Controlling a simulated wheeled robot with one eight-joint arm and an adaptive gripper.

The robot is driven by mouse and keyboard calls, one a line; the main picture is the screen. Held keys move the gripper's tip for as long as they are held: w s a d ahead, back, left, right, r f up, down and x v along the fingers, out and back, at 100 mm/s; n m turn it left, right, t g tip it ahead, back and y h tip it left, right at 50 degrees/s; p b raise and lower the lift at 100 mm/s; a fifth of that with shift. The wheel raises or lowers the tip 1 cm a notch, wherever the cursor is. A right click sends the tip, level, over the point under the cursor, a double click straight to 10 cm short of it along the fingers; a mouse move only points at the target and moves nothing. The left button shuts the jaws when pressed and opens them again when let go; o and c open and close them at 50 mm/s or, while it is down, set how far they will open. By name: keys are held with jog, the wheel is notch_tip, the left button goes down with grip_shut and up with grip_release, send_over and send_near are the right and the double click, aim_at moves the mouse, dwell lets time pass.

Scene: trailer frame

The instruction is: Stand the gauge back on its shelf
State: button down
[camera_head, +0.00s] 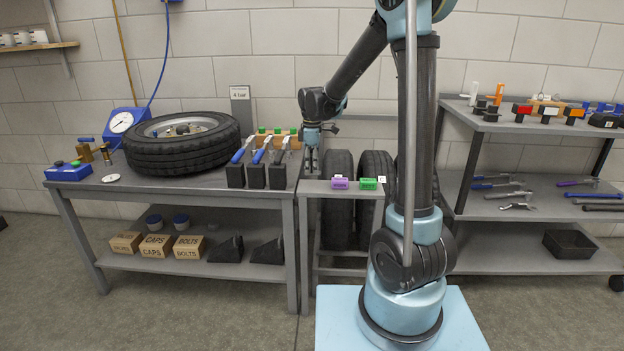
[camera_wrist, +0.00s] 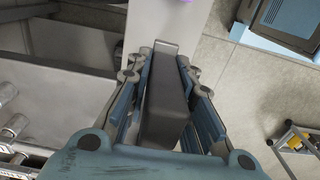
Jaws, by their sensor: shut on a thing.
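My gripper (camera_head: 312,138) is above the back left of a narrow grey stand (camera_head: 316,188). In the wrist view my gripper (camera_wrist: 165,85) is shut on a long dark grey block-like thing (camera_wrist: 165,108), held lengthwise between the fingers. I cannot tell whether this thing is the gauge, or whether it touches the stand. A blue gauge with a round white dial (camera_head: 122,122) stands at the back left of the workbench, beside the tyre, well away from my gripper.
A tyre (camera_head: 182,155) and several blue-handled tools in black holders (camera_head: 256,175) occupy the workbench (camera_head: 205,184). Crowded shelves (camera_head: 530,232) are at right.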

aim_at(312, 186)
jog(key=shift+f, duration=2.45)
jog(key=c, duration=1.4)
grip_release()
